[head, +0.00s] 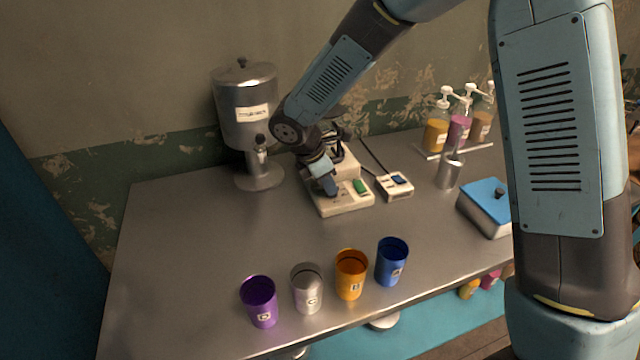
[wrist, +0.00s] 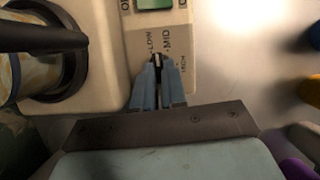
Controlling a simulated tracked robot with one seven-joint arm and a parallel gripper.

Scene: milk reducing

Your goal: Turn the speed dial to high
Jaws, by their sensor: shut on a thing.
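The machine's cream base (head: 345,203) stands on the metal table, with a green switch (head: 361,187) on its top. In the wrist view the green switch (wrist: 154,4) is at the top edge. The small dark speed dial (wrist: 157,60) has a pale line and the labels LOW, MID and HIGH around it. The pale line points up, roughly between LOW and MID; the exact setting is hard to tell. My gripper (wrist: 158,82) is shut on the dial, its blue fingertips hiding most of it. In the head view my gripper (head: 328,186) points down at the base and hides the dial.
A dark-rimmed vessel (wrist: 45,50) stands left of the dial. A steel dispenser (head: 246,110) is behind left. A small box with a blue switch (head: 395,187) is to the right. Purple (head: 260,302), grey (head: 307,290), orange (head: 351,276) and blue (head: 391,263) cups line the front.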

